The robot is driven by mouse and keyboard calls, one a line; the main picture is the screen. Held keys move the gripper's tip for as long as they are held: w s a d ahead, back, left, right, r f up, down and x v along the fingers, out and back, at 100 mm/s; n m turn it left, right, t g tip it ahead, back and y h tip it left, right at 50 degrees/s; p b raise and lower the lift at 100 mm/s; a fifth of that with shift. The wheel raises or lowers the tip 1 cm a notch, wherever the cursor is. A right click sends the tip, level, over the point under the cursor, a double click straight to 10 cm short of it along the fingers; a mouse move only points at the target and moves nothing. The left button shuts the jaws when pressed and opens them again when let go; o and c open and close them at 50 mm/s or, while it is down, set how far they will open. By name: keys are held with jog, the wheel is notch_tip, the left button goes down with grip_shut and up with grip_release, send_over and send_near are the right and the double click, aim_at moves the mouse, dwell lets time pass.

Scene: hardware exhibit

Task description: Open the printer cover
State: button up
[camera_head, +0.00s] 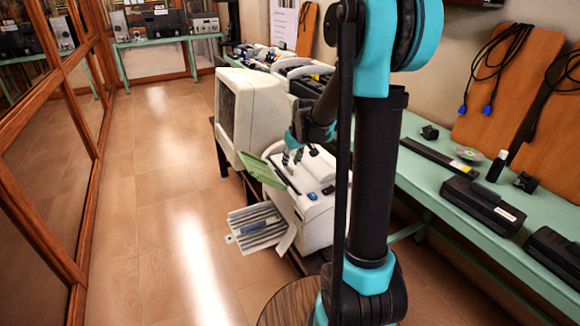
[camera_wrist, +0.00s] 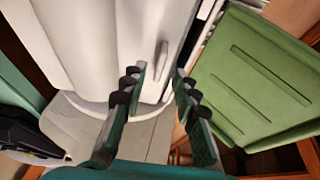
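The white printer (camera_head: 318,205) stands on a low table in the head view, partly hidden behind my arm. A green panel (camera_head: 262,170) sticks out from its left side, and a grey slatted tray (camera_head: 258,230) extends below. In the wrist view, the printer's white body (camera_wrist: 150,30) fills the upper middle, with a small raised grip or slot (camera_wrist: 162,57) on it. The green panel (camera_wrist: 258,75) is at right there. My gripper (camera_wrist: 158,82) is open and empty, its fingertips just below that grip. I cannot tell whether they touch the printer. In the head view, my gripper (camera_head: 292,157) is above the printer's top.
An old white monitor (camera_head: 250,110) stands directly behind the printer. A green bench (camera_head: 430,180) at right holds a black case (camera_head: 483,203) and small devices. Wood-framed glass panels (camera_head: 45,150) line the left. The tiled floor (camera_head: 160,200) between is clear.

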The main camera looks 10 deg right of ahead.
aim_at(290, 167)
jog(key=shift+x, duration=1.6)
grip_shut()
